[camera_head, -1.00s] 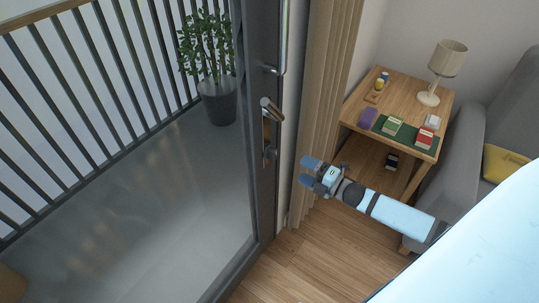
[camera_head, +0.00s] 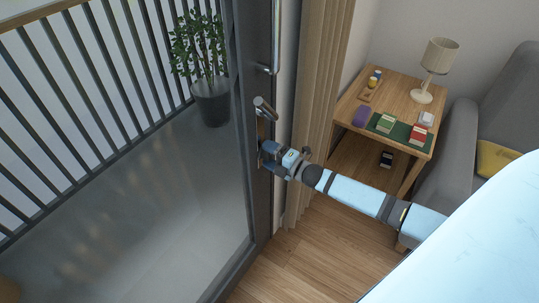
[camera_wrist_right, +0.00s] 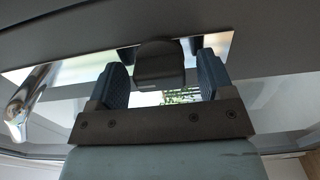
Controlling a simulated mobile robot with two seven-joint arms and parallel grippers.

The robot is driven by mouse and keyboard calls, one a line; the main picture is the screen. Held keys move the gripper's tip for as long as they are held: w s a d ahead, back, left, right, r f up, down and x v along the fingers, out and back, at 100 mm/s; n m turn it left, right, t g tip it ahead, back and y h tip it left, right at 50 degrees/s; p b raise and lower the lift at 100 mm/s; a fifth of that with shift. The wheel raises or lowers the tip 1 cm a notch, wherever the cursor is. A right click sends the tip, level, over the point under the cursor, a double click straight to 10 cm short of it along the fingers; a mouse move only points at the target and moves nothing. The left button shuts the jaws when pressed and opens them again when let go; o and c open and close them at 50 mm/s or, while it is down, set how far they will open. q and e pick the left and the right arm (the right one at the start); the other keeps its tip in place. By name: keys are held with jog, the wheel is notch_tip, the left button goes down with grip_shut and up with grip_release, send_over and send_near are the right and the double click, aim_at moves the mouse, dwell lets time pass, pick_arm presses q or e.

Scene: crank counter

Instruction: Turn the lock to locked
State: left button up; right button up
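My right gripper (camera_head: 268,159) is at the dark door frame, just below the lever handle (camera_head: 264,107). In the right wrist view its two blue finger pads (camera_wrist_right: 163,84) are apart. The dark lock knob (camera_wrist_right: 160,62) shows between them on a shiny plate (camera_wrist_right: 60,68), with a gap on each side, so the fingers are open and not pressed on it. In the head view the gripper mostly hides the knob. The lever handle also shows at the left of the right wrist view (camera_wrist_right: 28,103). My left gripper is not in view.
A vertical pull bar (camera_head: 276,40) stands above the lever handle. A curtain (camera_head: 320,90) hangs right of the door frame. A side table (camera_head: 405,85) with a lamp (camera_head: 436,62) and small items stands farther right, beside a grey armchair (camera_head: 500,105).

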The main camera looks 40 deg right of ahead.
jog(key=c, duration=0.9)
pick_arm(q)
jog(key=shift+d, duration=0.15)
